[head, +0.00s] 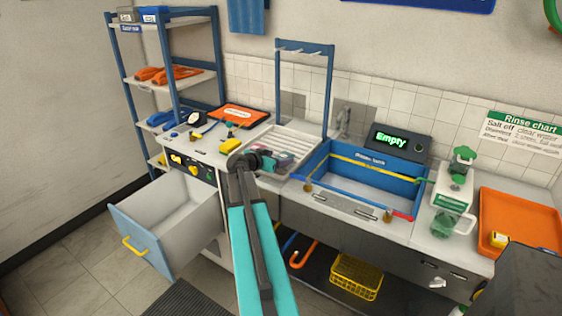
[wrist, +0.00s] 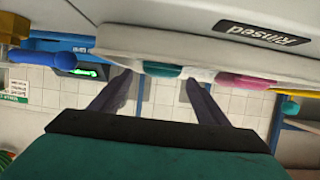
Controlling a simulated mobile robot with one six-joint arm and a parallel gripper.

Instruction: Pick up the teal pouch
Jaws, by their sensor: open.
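A teal item, seemingly the pouch (head: 270,163), lies in the pale rinsed tray (head: 292,141) left of the blue tank, beside my gripper and partly hidden by it. In the wrist view a teal edge (wrist: 162,70) shows past the tray's rim, between white and pink items; most of it is hidden by the tray wall. My gripper (head: 262,158) is at the tray's front left, and it also shows in the wrist view (wrist: 159,80), with its two fingers apart and nothing between them. The teal edge lies beyond the gap between the fingertips. I cannot tell whether they touch it.
The blue tank (head: 372,178) with a yellow bar is right of the tray, under an "Empty" display (head: 398,142). A blue frame (head: 331,95) rises behind the tray. An open drawer (head: 146,239) juts out below left. An orange tray (head: 519,225) lies far right.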

